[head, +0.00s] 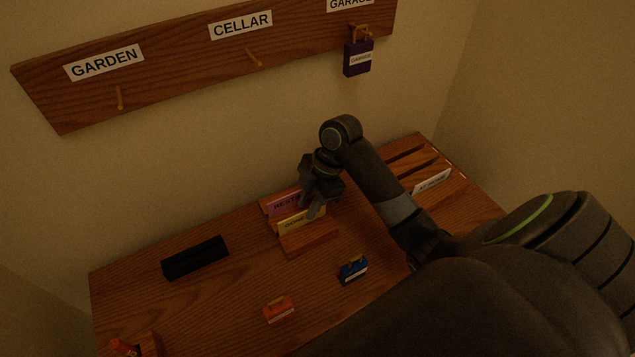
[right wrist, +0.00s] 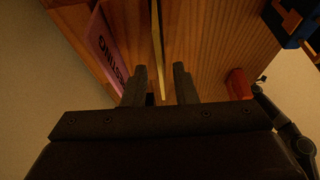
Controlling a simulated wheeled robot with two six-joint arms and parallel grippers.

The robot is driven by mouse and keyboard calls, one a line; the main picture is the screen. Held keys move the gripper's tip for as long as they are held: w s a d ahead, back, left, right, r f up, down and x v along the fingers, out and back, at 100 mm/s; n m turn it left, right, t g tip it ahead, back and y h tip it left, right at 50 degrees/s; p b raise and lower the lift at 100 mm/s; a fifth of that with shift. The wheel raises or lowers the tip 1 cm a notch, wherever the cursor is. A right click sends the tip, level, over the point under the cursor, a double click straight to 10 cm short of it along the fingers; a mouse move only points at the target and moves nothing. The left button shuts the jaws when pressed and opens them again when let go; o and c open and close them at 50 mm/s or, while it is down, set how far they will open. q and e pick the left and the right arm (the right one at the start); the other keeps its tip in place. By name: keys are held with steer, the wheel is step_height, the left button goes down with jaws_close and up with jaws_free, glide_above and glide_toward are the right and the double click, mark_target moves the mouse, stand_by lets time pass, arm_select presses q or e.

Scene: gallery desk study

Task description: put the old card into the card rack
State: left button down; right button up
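A yellow card (head: 297,221) and a purple card (head: 284,203) lettered "RESTING" stand in a slotted wooden block (head: 310,240) in the middle of the desk. A white card (head: 432,181) stands in another slotted wooden block (head: 456,176) at the desk's back right. I cannot tell which card is the old one. My right gripper (head: 315,207) is at the yellow card's upper right end. In the right wrist view its fingers (right wrist: 161,86) are apart, with the yellow card's thin edge (right wrist: 157,50) between them and gaps either side. My left gripper is not in view.
A black block (head: 195,257) lies left on the desk. An orange tagged object (head: 279,309) and a blue one (head: 353,270) stand in front. A labelled hook board (head: 190,55) on the wall holds a purple tag (head: 358,60). My right arm covers the desk's right.

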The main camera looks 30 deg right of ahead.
steer(key=v, duration=0.8)
steer(key=shift+d+r, duration=0.2)
steer(key=shift+r, duration=0.1)
